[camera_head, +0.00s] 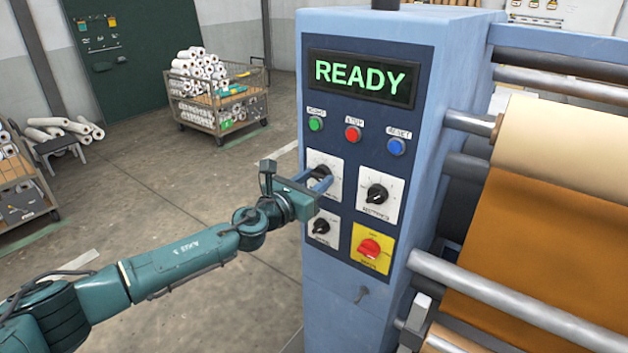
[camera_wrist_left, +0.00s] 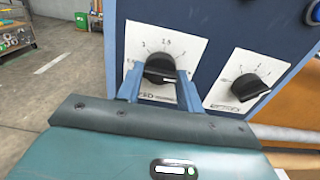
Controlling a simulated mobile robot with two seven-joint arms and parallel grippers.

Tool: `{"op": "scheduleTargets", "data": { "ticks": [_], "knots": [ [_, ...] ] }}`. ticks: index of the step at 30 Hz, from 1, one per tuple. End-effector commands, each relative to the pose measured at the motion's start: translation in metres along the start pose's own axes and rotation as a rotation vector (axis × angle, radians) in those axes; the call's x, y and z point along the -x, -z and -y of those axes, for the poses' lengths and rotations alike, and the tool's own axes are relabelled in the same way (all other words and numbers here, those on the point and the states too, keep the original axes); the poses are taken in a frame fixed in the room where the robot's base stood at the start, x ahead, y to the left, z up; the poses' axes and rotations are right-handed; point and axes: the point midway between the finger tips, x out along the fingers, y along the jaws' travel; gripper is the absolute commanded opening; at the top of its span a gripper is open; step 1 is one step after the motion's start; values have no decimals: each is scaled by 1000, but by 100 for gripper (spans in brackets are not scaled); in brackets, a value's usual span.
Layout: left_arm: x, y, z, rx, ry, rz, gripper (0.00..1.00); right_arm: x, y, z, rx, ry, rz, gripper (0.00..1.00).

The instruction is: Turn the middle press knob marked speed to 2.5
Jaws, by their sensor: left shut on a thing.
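The press panel's upper-left black knob (camera_wrist_left: 160,68) sits on a white dial plate (camera_wrist_left: 145,32) with printed numbers. Its lower label is partly hidden, with only an ending like "ED" showing. My left gripper (camera_head: 322,181) is at this knob, and in the left wrist view its two blue fingers (camera_wrist_left: 160,86) stand on either side of it, shut on it. In the head view the fingers cover much of the knob. I cannot tell exactly which number the knob points at. My right gripper is in neither view.
A second black knob (camera_head: 377,194) is close to the right, another (camera_head: 321,227) is below, and a red switch (camera_head: 370,248) sits on yellow. Above are green, red and blue buttons and a READY display (camera_head: 360,77). Rollers (camera_head: 520,300) stand at right; open floor lies left.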

Motion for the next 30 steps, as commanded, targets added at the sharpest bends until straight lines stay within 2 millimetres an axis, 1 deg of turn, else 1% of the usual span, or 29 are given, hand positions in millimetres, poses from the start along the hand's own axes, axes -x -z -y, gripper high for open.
{"op": "scheduleTargets", "data": {
  "ticks": [9,10,15,18,26,30],
  "knots": [
    [0,0,0,-7,0,-1,14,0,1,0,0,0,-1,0],
    [0,0,0,-7,0,-1,38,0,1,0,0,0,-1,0],
    [0,0,0,-5,0,-1,52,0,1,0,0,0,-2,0],
    [0,0,0,-4,0,0,59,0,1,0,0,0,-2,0],
    [2,0,0,-3,0,0,59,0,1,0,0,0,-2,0],
    [12,0,-2,-5,-1,2,59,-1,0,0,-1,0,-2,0]
  ]
}}
